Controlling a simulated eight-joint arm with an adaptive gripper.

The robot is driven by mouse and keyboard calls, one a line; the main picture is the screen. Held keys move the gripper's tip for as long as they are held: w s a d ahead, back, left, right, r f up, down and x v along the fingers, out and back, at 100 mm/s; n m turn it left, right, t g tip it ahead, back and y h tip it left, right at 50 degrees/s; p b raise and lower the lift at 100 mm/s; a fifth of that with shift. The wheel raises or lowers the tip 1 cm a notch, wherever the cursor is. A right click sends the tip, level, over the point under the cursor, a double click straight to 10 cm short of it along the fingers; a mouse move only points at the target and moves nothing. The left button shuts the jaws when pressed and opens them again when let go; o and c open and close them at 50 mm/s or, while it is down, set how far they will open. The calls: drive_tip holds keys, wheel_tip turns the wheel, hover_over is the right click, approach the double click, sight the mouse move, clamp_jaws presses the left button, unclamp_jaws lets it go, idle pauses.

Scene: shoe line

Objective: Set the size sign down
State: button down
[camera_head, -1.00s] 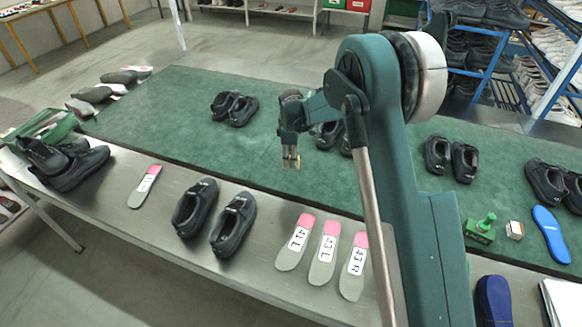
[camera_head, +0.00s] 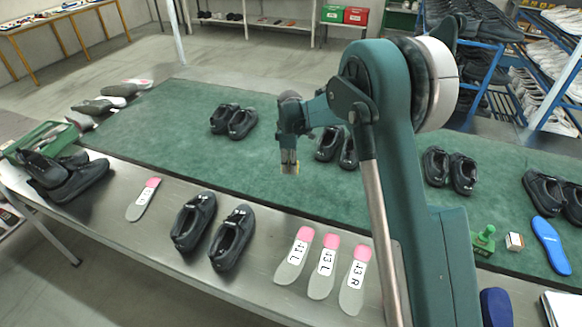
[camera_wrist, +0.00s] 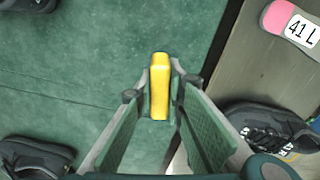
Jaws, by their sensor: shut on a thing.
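My gripper (camera_head: 289,167) hangs pointing down over the green mat (camera_head: 180,140), near its front edge. Its fingers are shut on a small yellow piece, which I take to be the size sign (camera_wrist: 160,88). In the wrist view it stands between the fingertips and shows as a narrow yellow block seen from above. Its face and any number are hidden. I cannot tell whether the sign touches the mat.
A dark shoe pair (camera_head: 213,231) and several pink-ended insoles (camera_head: 328,267) lie on the metal strip in front. More dark pairs (camera_head: 234,121) stand on the mat, one (camera_head: 328,144) close right of my gripper. A green stamp (camera_head: 484,238) is at right.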

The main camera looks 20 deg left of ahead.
idle(0.3)
drive_tip(key=w+d+b, duration=0.1)
drive_tip(key=w+d, duration=0.4)
drive_tip(key=d, duration=0.8)
drive_tip(key=w+d+m, duration=0.1)
drive_tip(key=w+d, duration=0.4)
drive_tip(key=d, duration=0.7)
drive_tip(key=w+d+b, duration=0.1)
drive_tip(key=w+d, duration=0.3)
drive_tip(key=d, duration=0.9)
drive_tip(key=s+d+m+b, duration=0.1)
drive_tip(key=s+d+b, duration=0.1)
drive_tip(key=d, duration=3.8)
drive_tip(key=shift+r+m, duration=0.15)
drive_tip(key=shift+m, duration=0.15)
drive_tip(key=shift+f+b, duration=0.55)
drive_tip(key=shift+f, duration=2.6)
